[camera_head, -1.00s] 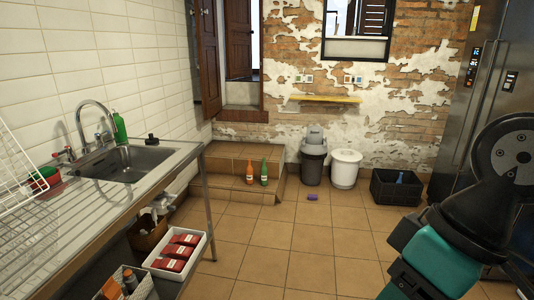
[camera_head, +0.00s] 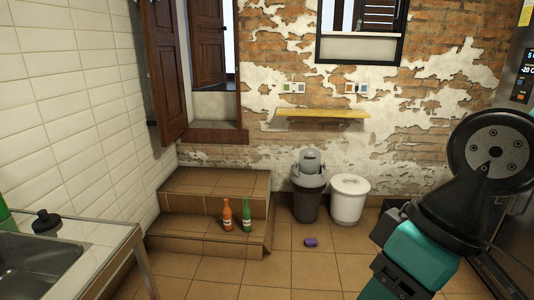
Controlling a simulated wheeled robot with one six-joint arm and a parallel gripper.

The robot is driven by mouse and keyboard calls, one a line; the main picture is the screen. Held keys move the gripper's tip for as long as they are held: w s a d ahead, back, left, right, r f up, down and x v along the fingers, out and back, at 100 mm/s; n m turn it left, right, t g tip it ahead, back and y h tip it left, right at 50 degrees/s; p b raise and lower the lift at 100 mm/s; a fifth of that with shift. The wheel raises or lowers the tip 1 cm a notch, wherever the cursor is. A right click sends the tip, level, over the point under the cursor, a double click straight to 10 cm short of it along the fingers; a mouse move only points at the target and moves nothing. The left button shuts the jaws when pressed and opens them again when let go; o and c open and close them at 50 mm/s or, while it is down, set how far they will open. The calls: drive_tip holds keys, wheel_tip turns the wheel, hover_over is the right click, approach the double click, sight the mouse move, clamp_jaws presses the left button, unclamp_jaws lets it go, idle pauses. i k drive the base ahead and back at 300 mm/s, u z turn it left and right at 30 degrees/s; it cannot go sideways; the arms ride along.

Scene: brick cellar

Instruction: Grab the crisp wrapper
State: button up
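A small purple packet (camera_head: 311,242), which looks like the crisp wrapper, lies on the tiled floor in front of the bins. It is too small to read any print on it. My arm fills the right side of the head view, in black and teal. My gripper itself is not in view, so I cannot see its fingers or whether it holds anything.
A dark grey bin (camera_head: 307,203) and a white bin (camera_head: 348,212) stand behind the packet. An orange bottle (camera_head: 227,214) and a green bottle (camera_head: 246,216) stand on the tiled step (camera_head: 190,224). A sink counter (camera_head: 104,238) is at left. Floor around the packet is clear.

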sight(309, 242)
drive_tip(key=z, duration=0.2)
drive_tip(key=i, duration=1.25)
drive_tip(key=z, duration=0.6)
drive_tip(key=i, duration=2.4)
drive_tip(key=u, duration=0.55)
